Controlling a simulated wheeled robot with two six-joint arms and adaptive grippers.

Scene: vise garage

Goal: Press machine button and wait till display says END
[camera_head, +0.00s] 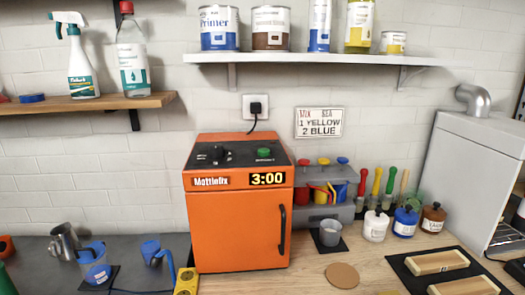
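The orange Mattielix machine (236,235) stands on the worktop against the tiled wall, left of the picture's middle. Its front display (268,179) reads 3:00. A green button (264,153) sits on the right of its dark top panel, and a black knob (217,153) on the left. The front door, with a black vertical handle (282,229), looks shut. Neither of my grippers can be made out in the head view, so nothing shows in front of the machine or over the button.
A shelf (310,58) with paint cans hangs above the machine. A grey rack (326,200) stands right beside it, with a metal cup (330,232) in front. Small bottles (375,226) and a grey cabinet (470,170) are further right. Blue cups and tools lie left.

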